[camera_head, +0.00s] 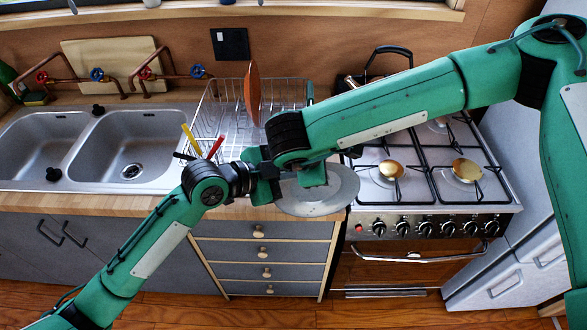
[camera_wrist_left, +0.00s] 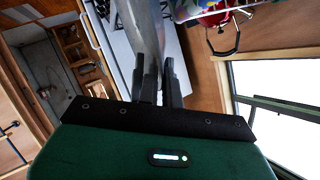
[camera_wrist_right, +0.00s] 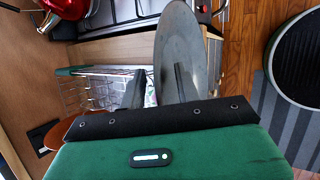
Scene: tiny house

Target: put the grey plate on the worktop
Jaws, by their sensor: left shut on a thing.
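The grey plate (camera_head: 325,197) is a flat disc in front of the dish rack and left of the stove, over the worktop's front edge. My left gripper (camera_head: 268,190) is shut on its rim; the plate also shows between the fingers in the left wrist view (camera_wrist_left: 147,28). My right gripper (camera_head: 312,178) is at the plate's far side. In the right wrist view its fingers are apart, one overlapping the plate (camera_wrist_right: 180,40). Whether it touches the plate I cannot tell. The wooden worktop (camera_head: 95,201) shows as a strip along the sink's front. Whether the plate touches it is unclear.
A wire dish rack (camera_head: 295,92) with a brown plate (camera_head: 253,92) and cutlery stands behind the grippers. The double sink (camera_head: 140,145) is at left. Drawers (camera_head: 262,255) are below.

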